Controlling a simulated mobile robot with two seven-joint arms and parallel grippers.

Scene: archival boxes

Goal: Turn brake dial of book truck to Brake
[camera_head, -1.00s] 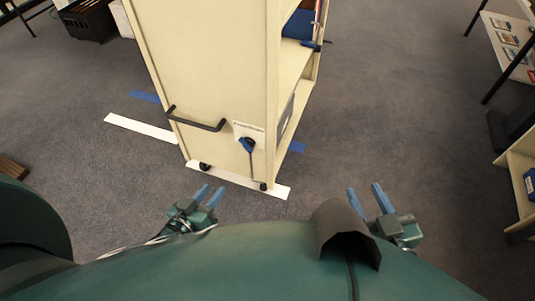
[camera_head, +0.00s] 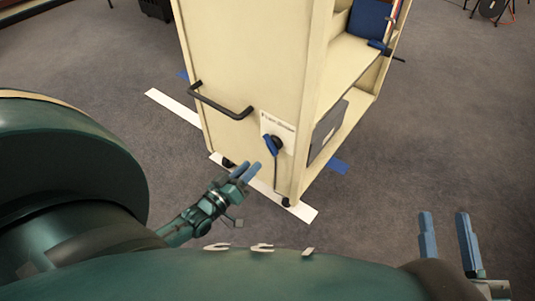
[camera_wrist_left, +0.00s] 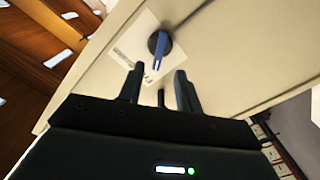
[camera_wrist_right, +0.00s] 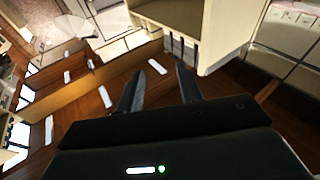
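The cream book truck (camera_head: 235,60) stands in front of me with its end panel facing me. The brake dial (camera_head: 272,143) is a dark round knob with a blue pointer on a white label plate low on that panel. My left gripper (camera_head: 251,171) is open and empty, just below and left of the dial, apart from it. In the left wrist view the dial (camera_wrist_left: 159,43) lies beyond the gap between the open fingers (camera_wrist_left: 157,90). The label lettering is too small to read. My right gripper (camera_head: 447,238) is open and empty at the lower right, away from the truck.
A black handle (camera_head: 222,105) sticks out of the panel left of the dial. White floor tape (camera_head: 300,208) and blue tape (camera_head: 340,167) mark the floor around the truck. A blue binder (camera_head: 370,22) stands on its upper shelf.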

